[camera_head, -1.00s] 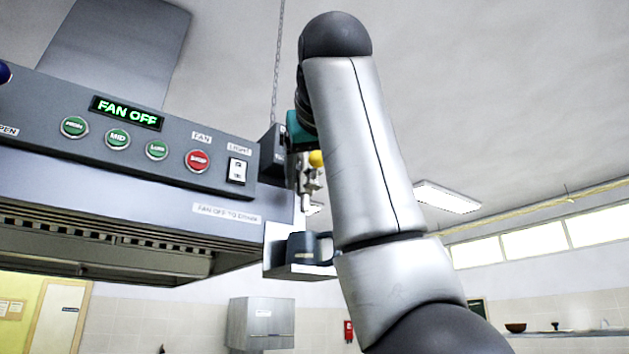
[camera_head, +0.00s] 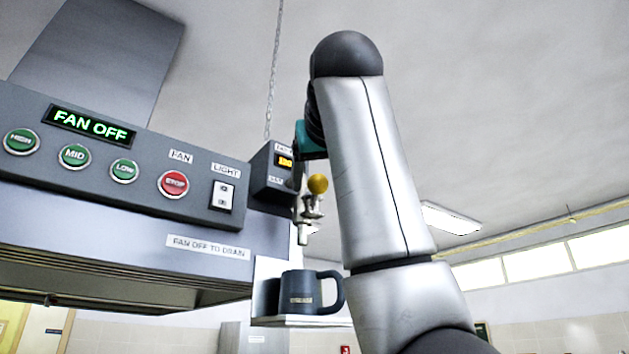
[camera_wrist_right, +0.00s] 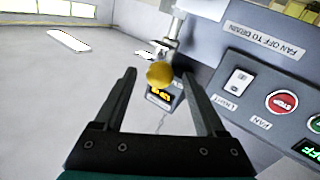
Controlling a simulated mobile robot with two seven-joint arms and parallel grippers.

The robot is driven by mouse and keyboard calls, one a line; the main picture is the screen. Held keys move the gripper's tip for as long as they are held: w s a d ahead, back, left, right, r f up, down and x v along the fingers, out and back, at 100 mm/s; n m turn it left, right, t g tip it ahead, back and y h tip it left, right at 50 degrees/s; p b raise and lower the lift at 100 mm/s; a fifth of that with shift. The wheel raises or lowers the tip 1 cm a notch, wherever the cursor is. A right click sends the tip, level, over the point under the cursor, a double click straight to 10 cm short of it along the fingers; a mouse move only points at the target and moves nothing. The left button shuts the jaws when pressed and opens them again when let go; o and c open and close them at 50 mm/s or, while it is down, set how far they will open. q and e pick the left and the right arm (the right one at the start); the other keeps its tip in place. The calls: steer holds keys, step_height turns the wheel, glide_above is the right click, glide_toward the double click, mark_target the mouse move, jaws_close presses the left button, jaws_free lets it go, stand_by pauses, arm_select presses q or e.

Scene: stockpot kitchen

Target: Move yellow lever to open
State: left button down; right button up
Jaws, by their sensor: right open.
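The yellow lever's round knob (camera_head: 317,184) sits on a metal valve (camera_head: 306,214) at the right end of the hood, just left of my right forearm in the head view. In the right wrist view the knob (camera_wrist_right: 159,75) shows between the fingertips of my right gripper (camera_wrist_right: 158,79). The fingers are spread wide on either side, with a visible gap to the knob. How far the knob is in depth is hard to tell. In the head view the forearm hides most of this gripper. My left gripper is not in view.
The hood panel has a "FAN OFF" display (camera_head: 91,124), a red stop button (camera_head: 173,183) and a light switch (camera_head: 222,195). A small display box (camera_head: 273,174) is beside the valve. A dark mug (camera_head: 304,292) stands on a shelf (camera_head: 300,321) below the valve.

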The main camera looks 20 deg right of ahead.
steer(key=w, duration=0.1)
steer(key=w+p, duration=0.1)
steer(key=w, duration=0.1)
steer(key=shift+w+d, duration=0.35)
steer(key=shift+w, duration=0.35)
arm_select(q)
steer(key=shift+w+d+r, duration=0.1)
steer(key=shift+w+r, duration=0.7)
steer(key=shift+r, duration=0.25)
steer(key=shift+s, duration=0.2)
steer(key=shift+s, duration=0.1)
arm_select(e)
jaws_close()
steer(key=shift+s, duration=0.1)
